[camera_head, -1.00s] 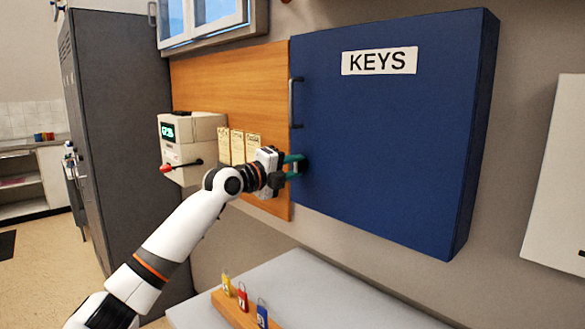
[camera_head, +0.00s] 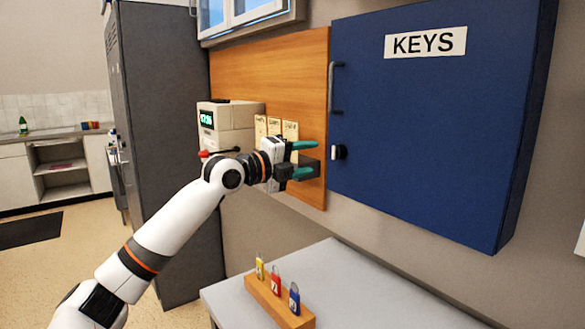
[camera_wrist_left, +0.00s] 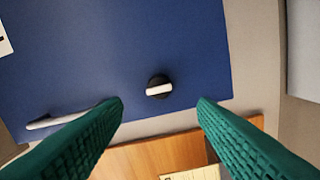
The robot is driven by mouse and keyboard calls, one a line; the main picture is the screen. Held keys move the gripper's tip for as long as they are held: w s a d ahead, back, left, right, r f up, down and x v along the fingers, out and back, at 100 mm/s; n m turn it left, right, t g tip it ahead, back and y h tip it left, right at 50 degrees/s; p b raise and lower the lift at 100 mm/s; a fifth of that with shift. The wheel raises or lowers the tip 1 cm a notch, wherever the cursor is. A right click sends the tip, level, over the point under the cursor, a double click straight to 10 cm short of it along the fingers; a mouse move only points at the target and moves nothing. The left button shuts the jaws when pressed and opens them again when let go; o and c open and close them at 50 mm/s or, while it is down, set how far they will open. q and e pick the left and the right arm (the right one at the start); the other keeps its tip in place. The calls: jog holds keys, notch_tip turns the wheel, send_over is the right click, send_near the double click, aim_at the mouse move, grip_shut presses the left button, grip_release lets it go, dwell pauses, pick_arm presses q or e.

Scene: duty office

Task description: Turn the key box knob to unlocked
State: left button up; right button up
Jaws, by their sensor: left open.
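The blue key box (camera_head: 430,120) hangs on the wall in the head view, its door closed. Its knob (camera_head: 339,152), black with a white bar, sits low by the door's left edge. The bar looks upright, roughly in line with the door handle (camera_head: 335,88). My left gripper (camera_head: 310,159) is open and empty, its green fingers just left of the knob and apart from it. In the left wrist view the knob (camera_wrist_left: 158,87) shows whole, ahead of the gap between the fingertips. My right gripper is not in view.
A wooden board (camera_head: 270,75) with paper notes lies behind the gripper. A beige clock device (camera_head: 228,127) with a red-tipped lever stands left of it. Below, a grey table (camera_head: 365,290) bears a wooden block (camera_head: 265,292) with coloured padlocks.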

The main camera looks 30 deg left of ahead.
pick_arm(q)
jog(key=shift+b+v, duration=0.35)
jog(key=shift+v, duration=1.55)
